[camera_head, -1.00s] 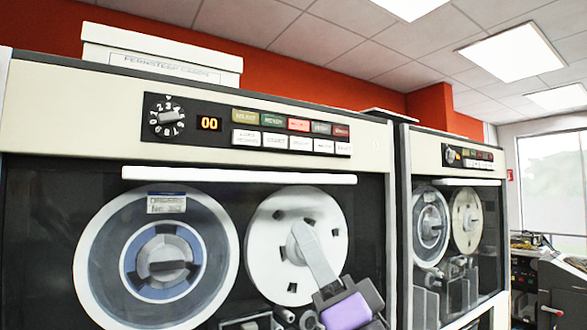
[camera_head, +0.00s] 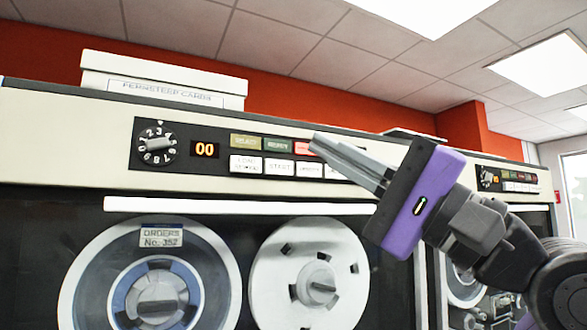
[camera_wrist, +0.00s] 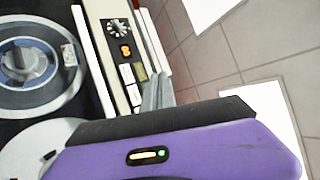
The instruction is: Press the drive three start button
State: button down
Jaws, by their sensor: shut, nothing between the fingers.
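The near tape drive's black control panel (camera_head: 190,155) has a round numbered dial (camera_head: 155,144), an orange "00" display (camera_head: 204,149), coloured lamps above and white buttons below. My gripper (camera_head: 320,143) is shut and empty. Its tips are in front of the panel, up and right of START, and hide the right-hand lamps and buttons. I cannot tell whether they touch. In the wrist view the fingers (camera_wrist: 157,92) lie beside the white buttons (camera_wrist: 133,95). I see no drive number I can read.
A second tape drive with a similar panel (camera_head: 508,180) stands at the right, partly behind my arm. A white lidded box (camera_head: 160,80) sits on top of the near drive. A white bar (camera_head: 240,206) runs below the panel.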

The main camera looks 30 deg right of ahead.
jog(key=shift+w+f+m, duration=0.15)
jog(key=shift+f+m, duration=0.1)
jog(key=shift+m, duration=0.15)
jog(key=shift+w, duration=0.1)
jog(key=b, duration=0.1)
send_near(275, 160)
jog(key=a+r, duration=0.3)
jog(key=r, duration=0.1)
jog(key=shift+w+f, duration=0.15)
jog(key=shift+w, duration=1.1)
jog(key=shift+w, duration=0.15)
dwell(0.8)
jog(key=shift+w, duration=0.25)
jog(key=shift+w, duration=0.55)
dwell(0.8)
jog(key=shift+s+p, duration=0.15)
jog(key=shift+p, duration=0.15)
jog(key=shift+s, duration=0.8)
